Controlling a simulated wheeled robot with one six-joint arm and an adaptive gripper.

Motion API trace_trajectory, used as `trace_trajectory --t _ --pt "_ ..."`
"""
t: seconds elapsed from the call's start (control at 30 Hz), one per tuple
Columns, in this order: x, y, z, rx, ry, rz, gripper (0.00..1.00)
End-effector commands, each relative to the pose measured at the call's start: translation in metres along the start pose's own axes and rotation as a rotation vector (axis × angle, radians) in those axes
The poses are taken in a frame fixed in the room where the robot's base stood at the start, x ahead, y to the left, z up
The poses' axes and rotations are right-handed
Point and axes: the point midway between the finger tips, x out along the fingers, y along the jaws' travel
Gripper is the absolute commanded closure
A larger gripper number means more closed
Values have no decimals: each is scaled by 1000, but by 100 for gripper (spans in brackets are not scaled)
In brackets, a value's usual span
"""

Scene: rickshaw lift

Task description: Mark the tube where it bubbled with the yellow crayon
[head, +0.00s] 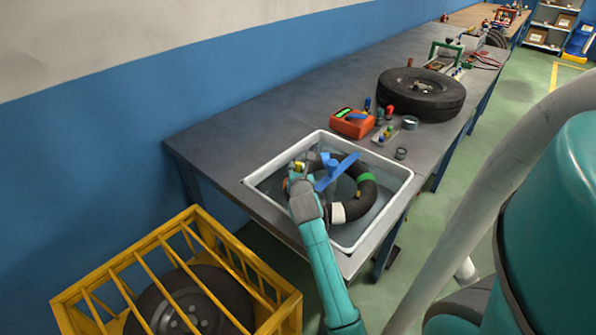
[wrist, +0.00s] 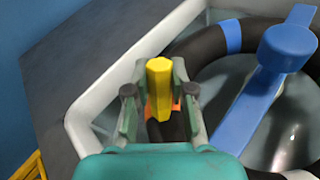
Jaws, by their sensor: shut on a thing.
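My gripper (wrist: 159,105) is shut on the yellow crayon (wrist: 159,76), which stands up between its two fingers. The black tube (head: 366,199) lies in a white basin (head: 404,187), with green and white bands showing in the head view. In the wrist view the tube (wrist: 192,44) has a blue band (wrist: 232,36), and some orange (wrist: 176,106) shows behind the fingers beside the crayon. My gripper (head: 302,184) is over the tube's left side in the head view. The crayon's lower end is hidden, so I cannot tell whether it touches the tube. No mark or bubbles are visible.
A blue bar with a round knob (head: 332,164) lies across the tube, just right of my gripper. An orange meter (head: 351,123) and small parts stand behind the basin. A tyre (head: 421,94) lies farther back. A yellow cage (head: 240,258) stands at the lower left.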

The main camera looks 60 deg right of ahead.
Motion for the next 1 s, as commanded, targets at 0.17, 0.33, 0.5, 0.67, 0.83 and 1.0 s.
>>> trace_trajectory --t 0.17,0.33,0.5,0.67,0.83,1.0 --pt "1 0 -1 0 2 -1 100" --pt "1 0 -1 0 2 -1 100" --pt "-2 -1 -1 0 2 -1 100" --pt "-8 -2 -2 0 2 -1 100" --pt "-13 -4 -3 0 2 -1 100" --pt "-18 -6 -4 0 2 -1 100"
